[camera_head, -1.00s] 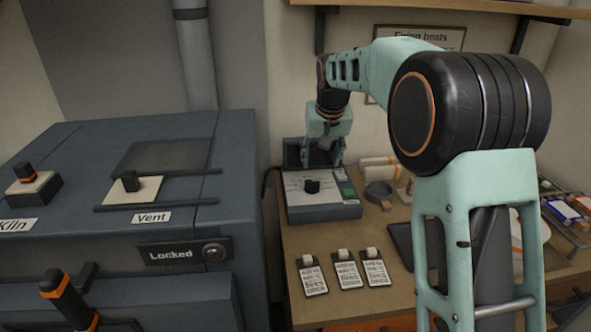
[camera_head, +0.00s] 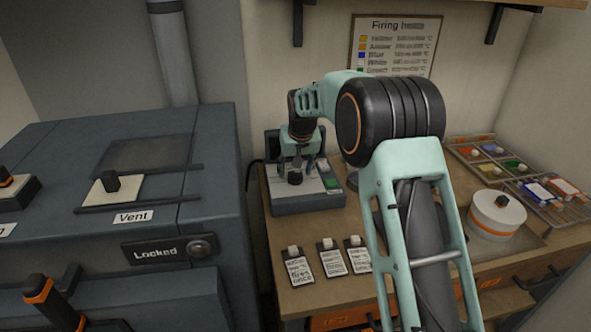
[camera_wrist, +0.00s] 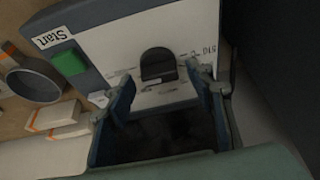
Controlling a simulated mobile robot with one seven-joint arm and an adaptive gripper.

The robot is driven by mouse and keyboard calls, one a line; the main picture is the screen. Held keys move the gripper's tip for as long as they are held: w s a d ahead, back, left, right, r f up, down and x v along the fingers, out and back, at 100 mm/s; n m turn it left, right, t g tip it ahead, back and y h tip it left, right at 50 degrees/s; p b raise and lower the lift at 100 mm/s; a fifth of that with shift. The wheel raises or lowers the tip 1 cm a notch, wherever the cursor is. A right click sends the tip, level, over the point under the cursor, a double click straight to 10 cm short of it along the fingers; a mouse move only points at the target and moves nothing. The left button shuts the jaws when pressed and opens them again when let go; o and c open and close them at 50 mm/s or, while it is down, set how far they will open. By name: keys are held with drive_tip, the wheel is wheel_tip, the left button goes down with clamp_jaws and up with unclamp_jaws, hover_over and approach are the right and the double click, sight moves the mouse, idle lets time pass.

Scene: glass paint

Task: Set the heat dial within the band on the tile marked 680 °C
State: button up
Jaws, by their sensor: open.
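The heat dial (camera_wrist: 158,65) is a black knob on the pale face of a grey control box (camera_head: 310,205). In the wrist view the dial lies just ahead of my gripper (camera_wrist: 165,95), between the lines of its two open fingers. In the head view my gripper (camera_head: 297,172) is over the box and pointing down at the dial (camera_head: 295,178). I cannot tell whether the fingers touch the dial. The scale is partly hidden; an upside-down "570 °C" shows beside the dial.
A green button (camera_wrist: 68,62) marked "Start" is on the box. The kiln (camera_head: 160,220), with "Vent" and "Locked" labels, stands at left. A "Firing heats" chart (camera_head: 395,45) hangs on the wall. A white round pot (camera_head: 495,215) and paint trays (camera_head: 490,160) are at right.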

drive_tip(key=c, duration=1.2)
drive_tip(key=shift+o, duration=0.2)
drive_tip(key=shift+n, duration=0.4)
drive_tip(key=shift+d+n+g+y, duration=0.15)
drive_tip(key=shift+n+g+y, duration=0.25)
drive_tip(key=shift+n, duration=0.5)
drive_tip(key=shift+n+y+p, duration=0.35)
drive_tip(key=shift+n+y, duration=0.25)
drive_tip(key=shift+n, duration=0.9)
drive_tip(key=shift+g, duration=0.3)
drive_tip(key=shift+f, duration=0.1)
